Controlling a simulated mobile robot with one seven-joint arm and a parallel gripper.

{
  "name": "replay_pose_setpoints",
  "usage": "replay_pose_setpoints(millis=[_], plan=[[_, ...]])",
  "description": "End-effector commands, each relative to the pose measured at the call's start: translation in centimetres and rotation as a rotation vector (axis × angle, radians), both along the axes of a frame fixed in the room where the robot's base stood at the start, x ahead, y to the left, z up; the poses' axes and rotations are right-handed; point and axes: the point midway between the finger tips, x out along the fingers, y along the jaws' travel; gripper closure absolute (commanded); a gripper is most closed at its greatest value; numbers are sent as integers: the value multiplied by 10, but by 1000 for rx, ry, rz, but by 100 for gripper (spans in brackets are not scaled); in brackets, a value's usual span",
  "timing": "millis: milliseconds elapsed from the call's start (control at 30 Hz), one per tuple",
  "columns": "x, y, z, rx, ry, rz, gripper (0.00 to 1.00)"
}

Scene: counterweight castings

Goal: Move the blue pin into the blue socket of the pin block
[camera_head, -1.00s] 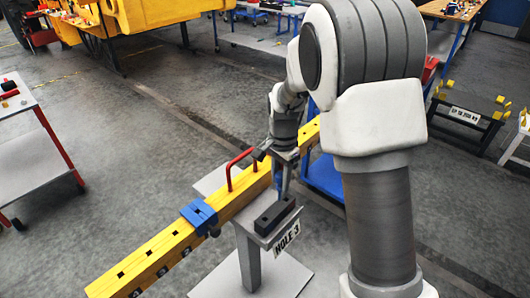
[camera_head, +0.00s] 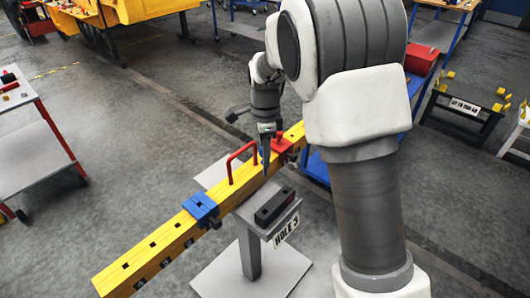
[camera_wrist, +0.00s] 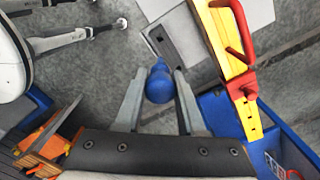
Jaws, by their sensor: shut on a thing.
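My gripper (camera_wrist: 158,76) is shut on the blue pin (camera_wrist: 158,86), whose rounded blue end shows between the two grey fingers in the wrist view. In the head view my gripper (camera_head: 266,168) points down beside the yellow beam, above and behind a dark block (camera_head: 276,206); the pin is not clear there. The dark block lies on a grey stand (camera_head: 250,250) with a "HOLE 3" sign and may be the pin block. I cannot make out a blue socket in it.
The long yellow beam (camera_head: 160,250) carries a blue clamp (camera_head: 201,208), a red handle (camera_head: 232,160) and a red clamp (camera_head: 283,146), close around my gripper. A blue cart (camera_head: 318,168) stands behind at right. A grey trolley (camera_head: 40,165) is at left. Floor between is clear.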

Motion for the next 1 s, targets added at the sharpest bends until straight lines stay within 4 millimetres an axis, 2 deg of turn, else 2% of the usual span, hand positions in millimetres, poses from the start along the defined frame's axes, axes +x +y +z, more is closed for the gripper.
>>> replay_pose_setpoints(millis=[1000], plan=[[0,0,-50,0,0,1,100]])
